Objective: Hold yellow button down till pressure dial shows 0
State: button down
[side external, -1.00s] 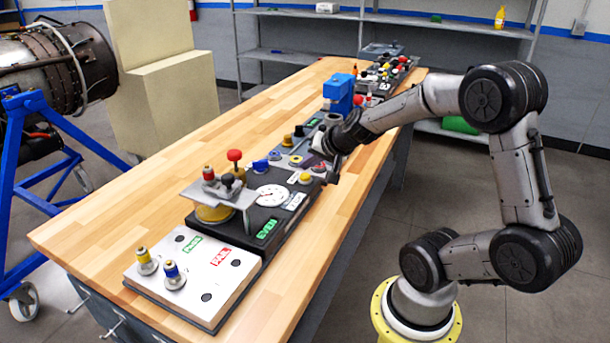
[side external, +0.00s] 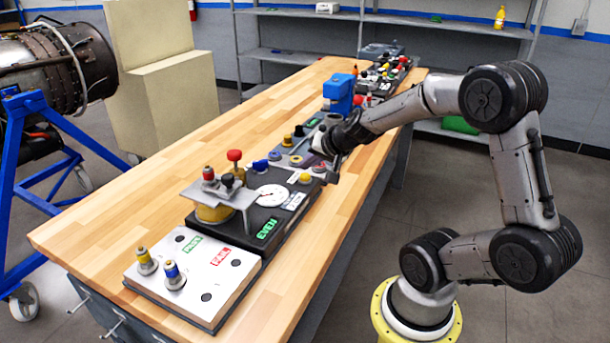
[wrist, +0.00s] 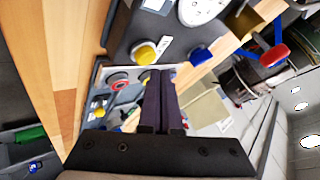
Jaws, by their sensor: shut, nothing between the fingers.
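The yellow button (side external: 305,178) sits on the dark control panel, just right of the white pressure dial (side external: 272,196). The dial's needle is too small to read in the side view. In the wrist view the yellow button (wrist: 143,52) is beyond my fingertips, and the dial (wrist: 200,8) is cut off by the top edge. My gripper (side external: 332,177) is to the right of the button in the side view, at the panel's near edge. In the wrist view my gripper (wrist: 160,74) has its two dark fingers together and empty. It appears apart from the button.
A blue knob (side external: 260,165) sits behind the dial. A grey bracket (side external: 222,194) with red and black knobs stands left of the dial. A blue block (side external: 338,90) stands farther back. The wooden bench (side external: 150,190) is clear on the left.

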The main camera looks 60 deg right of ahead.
aim_at(307, 177)
jog(key=shift+f, duration=0.2)
jog(key=shift+f, duration=0.25)
jog(key=shift+f, duration=0.55)
dwell(1.8)
jog(key=shift+r, duration=0.15)
dwell(1.8)
jog(key=shift+r, duration=0.8)
jog(key=shift+r, duration=2.55)
